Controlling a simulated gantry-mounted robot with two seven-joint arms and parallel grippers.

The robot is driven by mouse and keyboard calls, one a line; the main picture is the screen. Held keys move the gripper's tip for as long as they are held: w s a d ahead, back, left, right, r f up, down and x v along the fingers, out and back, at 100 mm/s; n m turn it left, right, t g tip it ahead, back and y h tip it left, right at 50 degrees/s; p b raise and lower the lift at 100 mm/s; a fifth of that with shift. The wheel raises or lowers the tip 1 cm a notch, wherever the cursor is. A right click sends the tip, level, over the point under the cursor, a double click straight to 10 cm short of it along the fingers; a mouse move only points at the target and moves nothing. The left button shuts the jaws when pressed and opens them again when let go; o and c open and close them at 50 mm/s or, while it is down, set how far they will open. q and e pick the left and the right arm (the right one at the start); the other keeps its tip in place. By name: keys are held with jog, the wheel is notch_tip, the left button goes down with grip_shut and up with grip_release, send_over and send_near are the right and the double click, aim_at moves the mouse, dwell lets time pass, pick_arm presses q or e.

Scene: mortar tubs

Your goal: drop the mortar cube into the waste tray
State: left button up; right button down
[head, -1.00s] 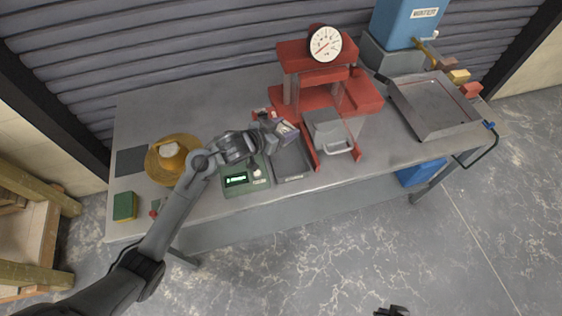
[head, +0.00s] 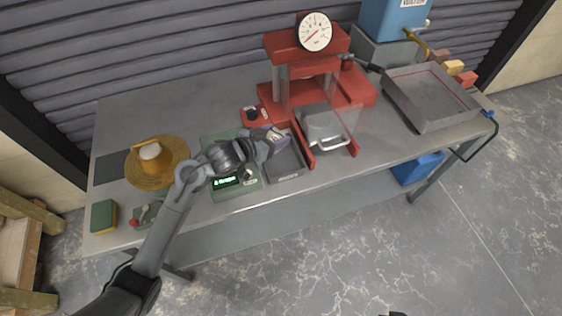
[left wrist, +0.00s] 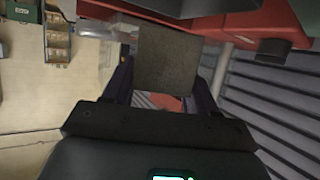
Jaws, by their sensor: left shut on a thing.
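My left gripper (head: 277,138) is shut on the mortar cube (left wrist: 168,58), a grey-brown block between the dark fingers in the left wrist view. In the head view the cube is hard to make out among the fingers. The gripper is over the bench, at the back edge of a small dark tray (head: 287,178) in front of the red press. A larger grey metal tray (head: 428,122) stands at the right end of the bench. No label shows which is the waste tray. Only a dark tip of my right gripper (head: 397,313) shows at the bottom edge.
A green scale (head: 250,187) lies under my left wrist.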

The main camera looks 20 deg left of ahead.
pick_arm(q)
jog(key=shift+r, duration=0.1)
jog(key=o, duration=1.3)
jog(key=shift+o, duration=0.2)
jog(key=shift+s+a+r, duration=0.2)
jog(key=shift+s+a, duration=0.05)
jog(key=shift+s, duration=0.2)
jog(key=p+v, duration=0.2)
jog(key=v, duration=0.7)
jog(key=shift+s, duration=0.3)
jog(key=shift+s+a+r, duration=0.1)
jog(key=shift+a, duration=0.05)
